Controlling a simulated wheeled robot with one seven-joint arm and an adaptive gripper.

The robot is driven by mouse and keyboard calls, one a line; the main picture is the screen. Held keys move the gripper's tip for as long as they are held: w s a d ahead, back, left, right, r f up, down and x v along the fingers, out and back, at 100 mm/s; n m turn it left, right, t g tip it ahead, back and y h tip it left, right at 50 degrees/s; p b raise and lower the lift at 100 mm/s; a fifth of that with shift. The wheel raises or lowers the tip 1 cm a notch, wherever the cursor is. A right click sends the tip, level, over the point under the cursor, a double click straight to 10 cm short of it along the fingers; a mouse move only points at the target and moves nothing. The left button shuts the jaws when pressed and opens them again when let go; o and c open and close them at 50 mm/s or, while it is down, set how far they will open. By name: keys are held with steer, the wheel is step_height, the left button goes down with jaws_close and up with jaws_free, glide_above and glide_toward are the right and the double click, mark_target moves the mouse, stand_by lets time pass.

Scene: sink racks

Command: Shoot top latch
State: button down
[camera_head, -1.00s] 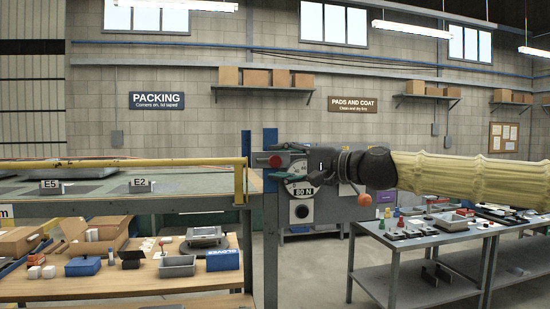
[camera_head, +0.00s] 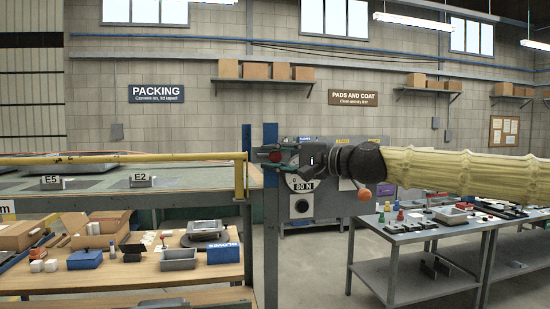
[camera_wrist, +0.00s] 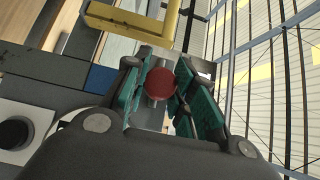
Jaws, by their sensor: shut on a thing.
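A red round knob (camera_head: 274,157), likely the top latch's, sits beside a blue upright post (camera_head: 270,205) at the end of a yellow rail (camera_head: 125,158). My gripper (camera_head: 270,158) reaches in from the right at the knob's height. In the wrist view, the red knob (camera_wrist: 160,83) lies between the two green-padded fingers (camera_wrist: 160,95), which are closed around it. A pale stem shows behind the knob. The pads' exact contact and the rest of the latch are hidden.
A grey panel with an 80 N dial (camera_head: 302,184) stands close behind my gripper. A grey bench (camera_head: 400,272) with small parts is at right. A wooden table (camera_head: 110,277) with boxes and trays is at lower left, under a green-topped shelf (camera_head: 105,184).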

mark_target(248, 156)
steer(key=shift+s+a+b, duration=0.25)
steer(key=shift+a+b, duration=0.15)
steer(key=shift+a, duration=0.55)
steer(key=shift+s+a+b, duration=0.25)
steer(key=shift+a+b, duration=0.1)
steer(key=shift+a, duration=0.6)
steer(key=c, duration=1.5)
jaws_free()
steer(key=o, duration=0.4)
steer(key=shift+a, duration=0.15)
steer(key=shift+c, duration=0.2)
